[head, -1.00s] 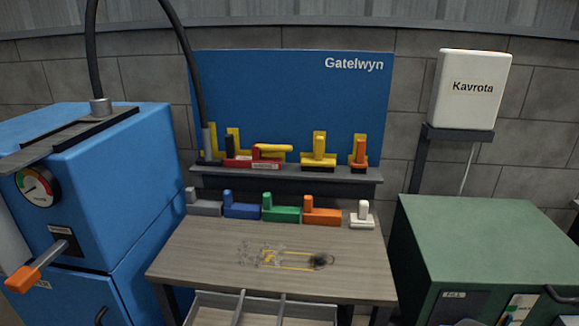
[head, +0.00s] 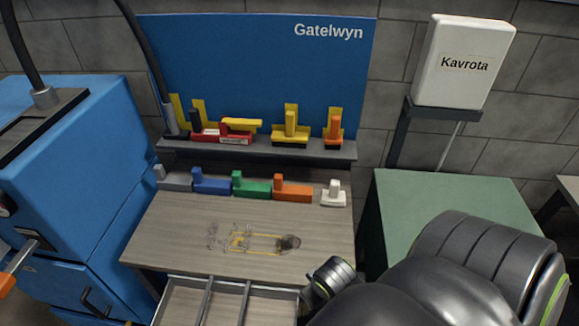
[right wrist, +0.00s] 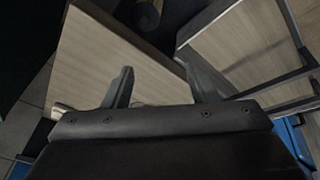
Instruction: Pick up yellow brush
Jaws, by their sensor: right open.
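The yellow brush (head: 290,133) stands on the grey shelf in front of the blue backboard, with dark bristles at its bottom and an upright handle. It sits between a red tool with a yellow handle and an orange brush. My right arm comes in at the lower right of the head view, low and well apart from the brush; its fingertips cannot be made out there. In the right wrist view my right gripper (right wrist: 162,86) is open and empty, with the wooden table and the drawer beyond it. The brush cannot be made out in that view.
An orange brush (head: 333,134) and a red tool (head: 207,134) flank the yellow brush on the shelf (head: 230,149). Blue (head: 211,185), green (head: 251,188) and orange (head: 293,191) blocks line the table's back. An open drawer (head: 180,280) juts out below; a green cabinet (head: 440,205) stands right.

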